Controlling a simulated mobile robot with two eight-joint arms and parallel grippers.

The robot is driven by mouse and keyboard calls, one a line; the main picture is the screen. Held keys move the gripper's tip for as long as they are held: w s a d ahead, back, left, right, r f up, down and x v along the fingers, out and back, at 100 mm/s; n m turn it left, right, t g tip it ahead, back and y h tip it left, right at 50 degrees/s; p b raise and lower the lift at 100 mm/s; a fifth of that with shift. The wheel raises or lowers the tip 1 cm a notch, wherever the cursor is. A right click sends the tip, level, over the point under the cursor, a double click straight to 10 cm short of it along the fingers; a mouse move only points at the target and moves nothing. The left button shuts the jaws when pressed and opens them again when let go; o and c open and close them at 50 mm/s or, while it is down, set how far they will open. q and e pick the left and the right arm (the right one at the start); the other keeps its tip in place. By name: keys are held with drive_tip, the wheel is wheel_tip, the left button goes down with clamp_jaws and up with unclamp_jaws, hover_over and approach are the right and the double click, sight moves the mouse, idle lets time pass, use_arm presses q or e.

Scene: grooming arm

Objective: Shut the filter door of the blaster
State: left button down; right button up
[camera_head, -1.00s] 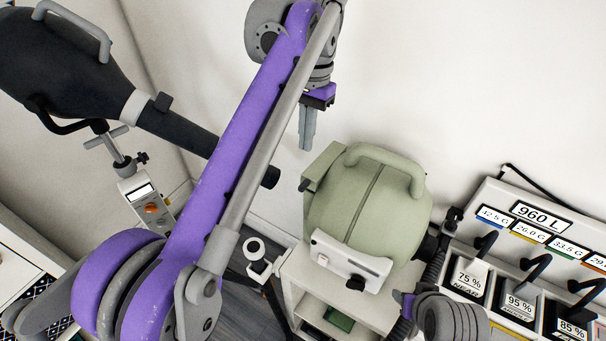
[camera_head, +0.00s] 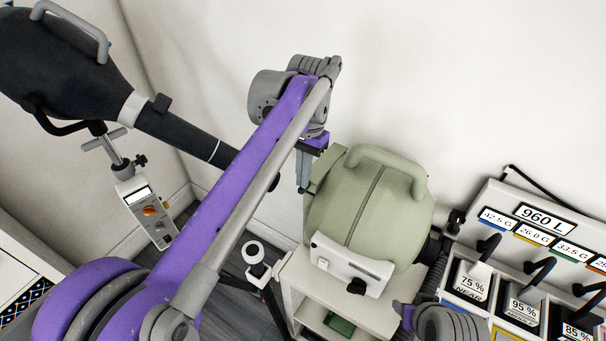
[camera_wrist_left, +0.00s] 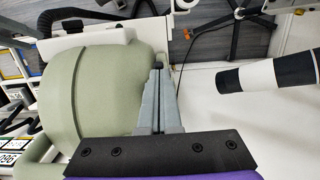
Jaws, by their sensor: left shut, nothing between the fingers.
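The blaster (camera_head: 365,215) is a rounded pale green body with a top handle (camera_head: 385,160) and a pale front panel (camera_head: 350,265). It stands on a white cabinet. Its filter door (camera_head: 325,168) is a green flap on the left end, partly behind my gripper. It seems close to the body, but I cannot tell if it is fully shut. My left gripper (camera_head: 303,187) is shut and empty, pointing down right beside the door. In the left wrist view its fingers (camera_wrist_left: 158,75) lie along the green body (camera_wrist_left: 105,90); contact is unclear. My right gripper's fingers are not visible.
A dark blower (camera_head: 60,70) with a long nozzle (camera_head: 180,130) stands at the left, behind my left arm. A panel with displays and switches (camera_head: 535,225) is at the right. The white cabinet (camera_head: 300,290) supports the blaster. The wall above is clear.

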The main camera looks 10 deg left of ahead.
use_arm(q)
drive_tip(key=shift+s+a+f+b, duration=0.1)
drive_tip(key=shift+s+f+b, duration=0.1)
drive_tip(key=shift+f, duration=0.4)
drive_tip(key=shift+s+f+b, duration=0.1)
drive_tip(key=shift+f+b, duration=0.1)
drive_tip(key=shift+f, duration=0.4)
drive_tip(key=shift+r, duration=0.1)
drive_tip(key=shift+w+r, duration=0.1)
drive_tip(key=shift+r, duration=0.05)
drive_tip(key=shift+r+p, duration=0.65)
drive_tip(key=shift+r, duration=0.2)
wheel_tip(320, 180, up, 5)
drive_tip(key=shift+f+p, duration=0.1)
drive_tip(key=shift+p, duration=1.15)
wheel_tip(320, 180, up, 9)
drive_tip(key=shift+f, duration=0.15)
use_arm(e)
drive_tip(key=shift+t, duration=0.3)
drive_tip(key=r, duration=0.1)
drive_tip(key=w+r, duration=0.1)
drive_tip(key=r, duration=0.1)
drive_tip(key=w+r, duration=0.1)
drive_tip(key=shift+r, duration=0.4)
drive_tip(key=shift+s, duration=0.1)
